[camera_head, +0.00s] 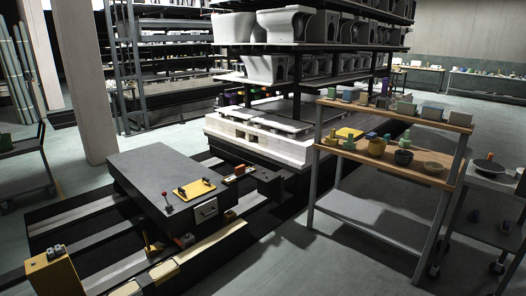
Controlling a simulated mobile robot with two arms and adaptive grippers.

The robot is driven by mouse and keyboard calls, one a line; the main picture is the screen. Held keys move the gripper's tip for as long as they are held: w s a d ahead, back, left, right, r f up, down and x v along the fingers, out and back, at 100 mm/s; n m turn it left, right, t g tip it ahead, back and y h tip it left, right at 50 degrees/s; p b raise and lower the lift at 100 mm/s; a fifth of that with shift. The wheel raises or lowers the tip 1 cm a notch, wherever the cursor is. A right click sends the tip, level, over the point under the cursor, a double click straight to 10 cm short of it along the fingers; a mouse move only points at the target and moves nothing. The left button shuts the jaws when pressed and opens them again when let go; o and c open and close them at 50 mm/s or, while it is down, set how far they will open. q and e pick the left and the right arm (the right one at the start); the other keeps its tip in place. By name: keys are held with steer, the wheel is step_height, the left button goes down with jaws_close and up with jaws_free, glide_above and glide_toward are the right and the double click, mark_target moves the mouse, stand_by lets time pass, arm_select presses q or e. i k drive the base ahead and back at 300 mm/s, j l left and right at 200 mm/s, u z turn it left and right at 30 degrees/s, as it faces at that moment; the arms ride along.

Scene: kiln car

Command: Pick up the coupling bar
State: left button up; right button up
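I cannot pick out the coupling bar for certain. A dark elongated piece with yellow and red parts (238,174) lies at the far right end of the low dark-topped car (150,168), near the gap before the kiln car (262,142). A yellow plate (194,188) with a small dark piece on it lies on the dark top. Neither of my grippers shows in the view.
The kiln car carries stacked white ceramic ware. A two-level wooden-shelved rack (390,165) with pots stands to the right. A yellow post box (52,274) is at the lower left. Rails and dark pits run beside the low car. Grey floor (285,250) is clear between car and rack.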

mark_target(240, 171)
steer(key=i+l, duration=0.1)
steer(key=i, duration=2.5)
